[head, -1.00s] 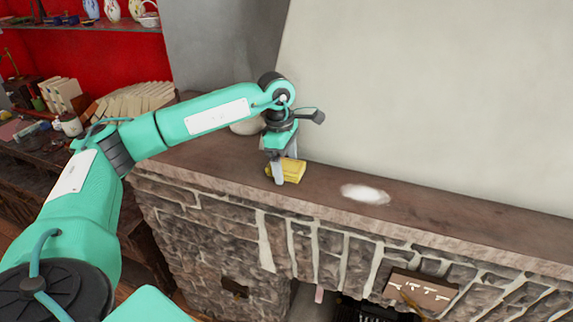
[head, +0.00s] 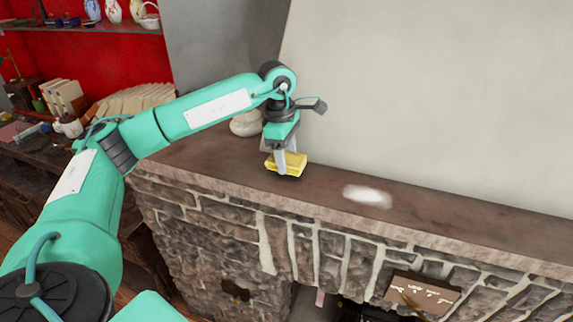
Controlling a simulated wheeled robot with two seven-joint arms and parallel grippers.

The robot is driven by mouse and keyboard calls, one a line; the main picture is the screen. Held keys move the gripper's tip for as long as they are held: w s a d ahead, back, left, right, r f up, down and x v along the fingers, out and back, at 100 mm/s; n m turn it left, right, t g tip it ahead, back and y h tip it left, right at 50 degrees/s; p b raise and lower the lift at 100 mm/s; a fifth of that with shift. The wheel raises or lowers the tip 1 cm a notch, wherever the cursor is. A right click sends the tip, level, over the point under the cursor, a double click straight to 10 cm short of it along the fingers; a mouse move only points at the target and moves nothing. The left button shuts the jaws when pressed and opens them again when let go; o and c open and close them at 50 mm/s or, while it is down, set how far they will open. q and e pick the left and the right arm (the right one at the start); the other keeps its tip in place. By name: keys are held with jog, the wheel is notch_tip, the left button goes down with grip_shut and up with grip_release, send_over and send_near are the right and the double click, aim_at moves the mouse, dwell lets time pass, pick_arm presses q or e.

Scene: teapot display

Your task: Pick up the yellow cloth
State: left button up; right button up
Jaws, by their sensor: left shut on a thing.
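The yellow cloth (head: 295,167) is a small folded block at the left part of the stone mantel. My left gripper (head: 281,163) points down over it and is shut on it, with one finger in front of the cloth. A dark shadow shows just under the cloth, and it looks slightly raised from the mantel top. The far finger is mostly hidden. My right gripper is not in view.
The mantel (head: 440,222) runs to the right and is mostly bare, with a white dusty patch (head: 367,196) on it. A white rounded vase (head: 246,123) stands behind my left arm. Shelves with books (head: 62,96) and pottery are at the left.

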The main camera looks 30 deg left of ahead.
pick_arm(q)
notch_tip(320, 180, up, 10)
jog(key=b, duration=0.3)
notch_tip(320, 180, up, 6)
send_over(287, 158)
jog(key=shift+r+p, duration=0.3)
jog(key=shift+r, duration=0.5)
